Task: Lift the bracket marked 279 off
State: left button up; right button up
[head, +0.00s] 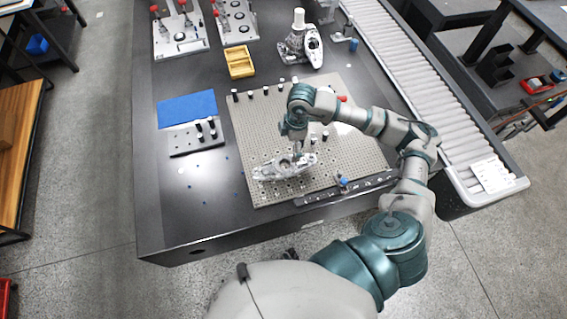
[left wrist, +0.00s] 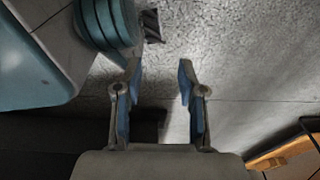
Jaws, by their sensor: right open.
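A silver cast bracket (head: 283,168) lies on the front part of the perforated fixture plate (head: 365,153). A second, similar casting (head: 313,47) stands at the back of the table. No marking 279 is readable on either one. My right gripper (head: 298,151) points down over the front bracket, close to its upper side. Its fingers are open but small in the picture, and I cannot tell whether they touch the bracket. My left gripper (left wrist: 158,72) shows in the left wrist view with its fingers apart and empty, over the floor.
Several dark posts and clamps stand on the plate around the bracket. A blue mat (head: 187,109), a pin block (head: 197,140) and a yellow tray (head: 240,62) lie left and behind. A roller conveyor (head: 440,100) runs along the right. The table's front left is mostly clear.

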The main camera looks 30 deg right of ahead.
send_over(286, 158)
jog(key=s, duration=0.2)
notch_tip(286, 158, down, 4)
jog(key=f, duration=0.1)
jog(key=shift+w+a+f, duration=0.1)
jog(key=shift+a+f, duration=0.1)
jog(key=shift+f, duration=0.35)
jog(key=shift+a+f, duration=0.2)
jog(key=shift+f, duration=0.3)
jog(key=shift+a+f, duration=0.1)
jog(key=shift+f, duration=0.1)
jog(key=shift+a+f, duration=0.1)
jog(key=shift+f, duration=0.2)
notch_tip(286, 158, down, 4)
jog(key=shift+a+f, duration=0.1)
jog(key=shift+f, duration=0.3)
jog(key=c, duration=1.6)
pick_arm(q)
jog(key=shift+w+d+r, duration=0.15)
jog(key=shift+w+r, duration=0.15)
jog(key=shift+w, duration=0.25)
jog(key=shift+w+d+r, duration=0.15)
jog(key=shift+w+r, duration=0.1)
jog(key=shift+w, duration=0.25)
pick_arm(e)
jog(key=shift+w, duration=0.1)
jog(key=shift+c, duration=0.3)
